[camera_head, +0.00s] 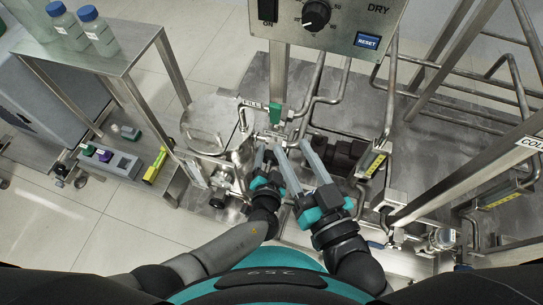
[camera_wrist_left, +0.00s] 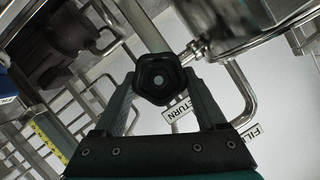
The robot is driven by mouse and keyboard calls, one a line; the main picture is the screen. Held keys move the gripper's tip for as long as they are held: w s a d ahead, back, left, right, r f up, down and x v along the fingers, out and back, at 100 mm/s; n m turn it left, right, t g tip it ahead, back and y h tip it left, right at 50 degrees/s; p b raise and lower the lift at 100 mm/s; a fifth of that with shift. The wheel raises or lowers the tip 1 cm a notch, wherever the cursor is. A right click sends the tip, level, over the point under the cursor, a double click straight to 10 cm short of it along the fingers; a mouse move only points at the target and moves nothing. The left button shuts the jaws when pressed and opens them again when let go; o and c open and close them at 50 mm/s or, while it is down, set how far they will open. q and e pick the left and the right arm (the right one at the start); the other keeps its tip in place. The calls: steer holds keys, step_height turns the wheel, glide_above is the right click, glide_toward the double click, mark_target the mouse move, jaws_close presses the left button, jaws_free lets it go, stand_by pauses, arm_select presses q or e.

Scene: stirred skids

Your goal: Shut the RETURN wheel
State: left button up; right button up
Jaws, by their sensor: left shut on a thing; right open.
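The RETURN wheel (camera_wrist_left: 160,79) is a dark, lobed hand wheel with a pale centre, on a metal stem, in the left wrist view. In the head view my left gripper (camera_head: 262,153) reaches up among the pipes, and I cannot make out the wheel there. My right gripper (camera_head: 293,148) is open and empty, close to its right.
A green part (camera_head: 276,114) sits above my grippers. Pipes and a dark pump (camera_head: 338,154) crowd the right. A steel shelf (camera_head: 121,62) with bottles stands left.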

arm_select(q)
steer(key=shift+w+d+r+m, duration=0.1)
steer(key=shift+m, duration=0.2)
stand_by(0.4)
steer(key=o, duration=1.3)
